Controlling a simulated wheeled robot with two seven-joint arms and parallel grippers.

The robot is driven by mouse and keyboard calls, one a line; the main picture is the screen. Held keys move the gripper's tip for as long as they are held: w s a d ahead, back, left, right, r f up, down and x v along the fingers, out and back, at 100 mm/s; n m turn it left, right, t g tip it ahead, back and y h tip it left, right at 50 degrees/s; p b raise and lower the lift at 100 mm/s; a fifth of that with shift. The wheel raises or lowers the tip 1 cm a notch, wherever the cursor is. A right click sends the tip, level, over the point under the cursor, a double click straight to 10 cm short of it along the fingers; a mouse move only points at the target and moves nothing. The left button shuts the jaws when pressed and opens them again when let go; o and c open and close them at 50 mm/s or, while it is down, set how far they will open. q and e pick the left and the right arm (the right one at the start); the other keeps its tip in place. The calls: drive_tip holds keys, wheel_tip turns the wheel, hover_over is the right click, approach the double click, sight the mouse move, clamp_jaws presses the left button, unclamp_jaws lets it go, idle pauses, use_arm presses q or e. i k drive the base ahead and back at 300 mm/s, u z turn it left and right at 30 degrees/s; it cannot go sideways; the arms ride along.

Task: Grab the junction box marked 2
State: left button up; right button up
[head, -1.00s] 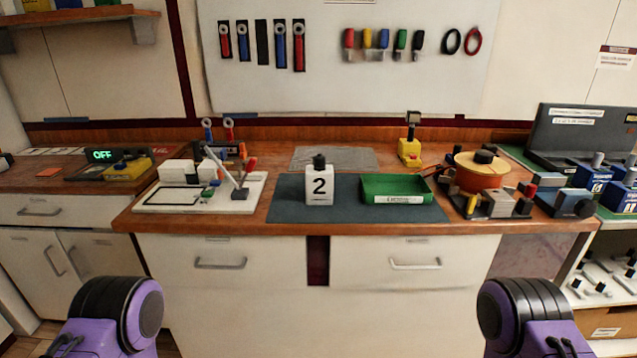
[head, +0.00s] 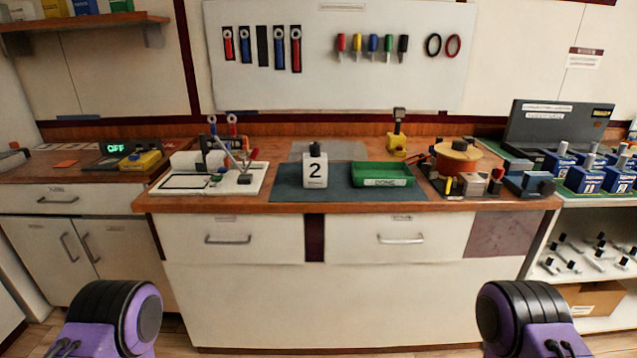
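The junction box marked 2 (head: 315,171) is a white box with a black top, standing upright on the dark mat (head: 285,190) at the middle of the workbench. Its numbered face points toward me. The green tray (head: 381,181), labelled DONE, sits just right of it on the same mat. Only purple and black parts of my two arms show at the bottom left and bottom right corners. Neither gripper is in view, and nothing touches the box.
A white board with parts (head: 248,184) lies left of the mat. An orange spool (head: 456,160) and small tools crowd the right end. Blue boxes (head: 586,178) stand on the right-hand shelf. Drawers (head: 228,238) front the bench, with floor before it.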

sight(315, 166)
drive_tip(key=u, duration=0.35)
drive_tip(key=i, duration=0.95)
drive_tip(key=z, duration=0.65)
